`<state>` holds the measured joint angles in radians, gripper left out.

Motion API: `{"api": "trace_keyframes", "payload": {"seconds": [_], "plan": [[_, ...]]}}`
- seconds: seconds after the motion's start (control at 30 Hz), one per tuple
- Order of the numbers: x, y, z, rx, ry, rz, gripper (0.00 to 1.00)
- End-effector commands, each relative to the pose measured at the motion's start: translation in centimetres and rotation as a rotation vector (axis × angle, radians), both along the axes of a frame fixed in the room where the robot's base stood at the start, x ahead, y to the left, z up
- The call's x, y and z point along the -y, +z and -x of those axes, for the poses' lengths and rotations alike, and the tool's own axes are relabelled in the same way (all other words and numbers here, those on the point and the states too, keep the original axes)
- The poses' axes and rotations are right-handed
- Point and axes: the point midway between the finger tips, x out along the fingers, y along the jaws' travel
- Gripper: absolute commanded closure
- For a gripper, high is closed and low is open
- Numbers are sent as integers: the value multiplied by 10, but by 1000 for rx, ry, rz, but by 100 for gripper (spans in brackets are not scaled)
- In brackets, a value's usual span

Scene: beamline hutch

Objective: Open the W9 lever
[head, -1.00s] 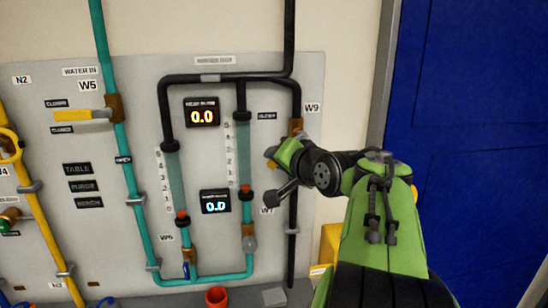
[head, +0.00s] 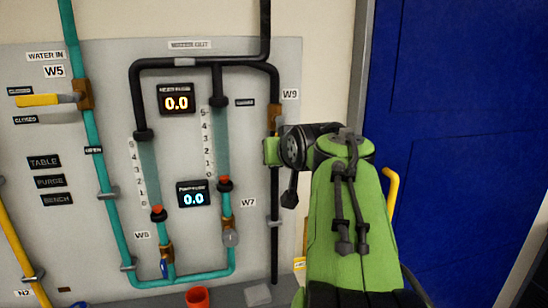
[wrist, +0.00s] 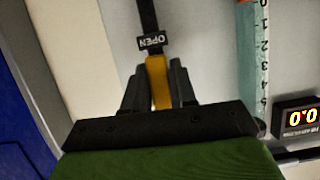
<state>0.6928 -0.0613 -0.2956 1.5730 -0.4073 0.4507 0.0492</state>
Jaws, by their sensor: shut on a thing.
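The W9 valve's brass body (head: 275,118) sits on the black pipe at the right of the panel, under the W9 label (head: 290,93). In the wrist view my gripper (wrist: 160,76) is shut on the yellow W9 lever (wrist: 158,84), one dark finger on each side. The lever lies roughly in line with the black pipe, its visible end beside the upside-down OPEN label (wrist: 151,40). In the head view my gripper's green hand (head: 271,152) is just below the valve body and hides the lever. A small dark label (head: 244,102) is left of the valve.
Left of W9 are two flow tubes and two displays (head: 176,98) reading 0.0. The W5 valve has a yellow lever (head: 38,100) pointing left. A blue door (head: 460,130) is at right. An orange cup (head: 197,297) is below the panel.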

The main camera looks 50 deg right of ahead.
Motion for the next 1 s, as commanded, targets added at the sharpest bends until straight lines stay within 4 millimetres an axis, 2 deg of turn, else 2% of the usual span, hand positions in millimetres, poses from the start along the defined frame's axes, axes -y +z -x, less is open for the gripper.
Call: {"api": "trace_keyframes", "payload": {"seconds": [0.67,0.7,0.8,1.0], "plan": [[3,-1,2,-36,0,45,100],[3,-1,2,-36,0,45,68],[3,-1,2,-34,0,45,53],[3,0,2,-33,0,44,53]]}}
